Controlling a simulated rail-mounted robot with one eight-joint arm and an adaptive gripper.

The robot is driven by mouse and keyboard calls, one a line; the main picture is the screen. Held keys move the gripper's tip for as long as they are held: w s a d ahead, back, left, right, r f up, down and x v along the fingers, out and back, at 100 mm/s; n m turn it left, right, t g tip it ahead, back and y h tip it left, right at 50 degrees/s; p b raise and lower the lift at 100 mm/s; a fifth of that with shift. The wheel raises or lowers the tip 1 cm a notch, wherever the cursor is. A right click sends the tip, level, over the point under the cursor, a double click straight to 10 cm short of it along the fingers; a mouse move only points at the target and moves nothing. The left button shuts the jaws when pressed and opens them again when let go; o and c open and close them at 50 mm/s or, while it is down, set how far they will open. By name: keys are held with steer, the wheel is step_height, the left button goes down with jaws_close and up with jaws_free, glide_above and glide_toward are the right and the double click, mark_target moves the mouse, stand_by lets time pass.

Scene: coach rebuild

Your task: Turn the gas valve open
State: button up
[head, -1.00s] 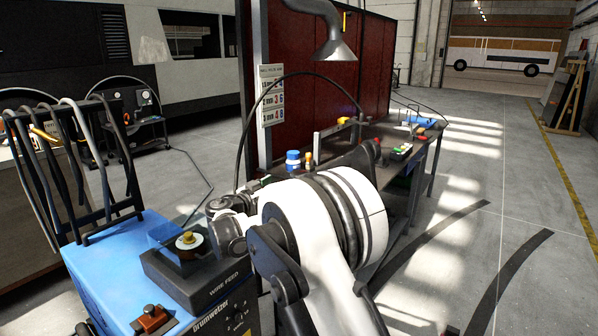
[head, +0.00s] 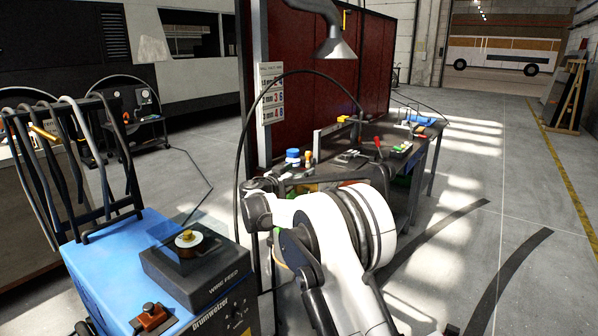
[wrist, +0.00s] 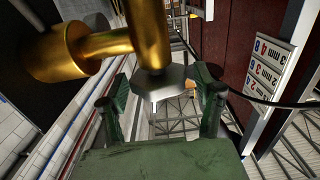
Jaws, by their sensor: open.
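The gas valve is close up in the wrist view, with a thick brass body (wrist: 148,30) and a brass branch out to the left. A grey faceted handwheel (wrist: 168,88) sits at the brass body's lower end. My gripper (wrist: 162,82) has green fingers spread wide, one on each side of the handwheel. A gap shows on both sides, and I cannot tell how deep the wheel sits between the fingertips. In the head view I cannot make out the valve, and my arm hides most of what is behind it.
A blue welding machine (head: 115,262) with a black wire feeder (head: 196,268) stands left of my arm. A cluttered workbench (head: 425,160) is behind it, by a dark red screen (head: 372,75). A grey extraction hood (head: 335,47) hangs above. The floor at right is mostly clear.

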steer(key=c, duration=1.2)
steer(key=shift+y, duration=0.3)
steer(key=n+t+y+b, duration=0.1)
steer(key=n+t+y, duration=0.1)
steer(key=n+y, duration=0.1)
steer(key=shift+d+n+y+b, duration=0.1)
steer(key=shift+n+y+b, duration=0.2)
steer(key=shift+y, duration=0.5)
steer(key=shift+n+y+b, duration=0.45)
steer(key=shift+n+y, duration=1.45)
steer(key=shift+y, duration=1.4)
steer(key=o, duration=1.2)
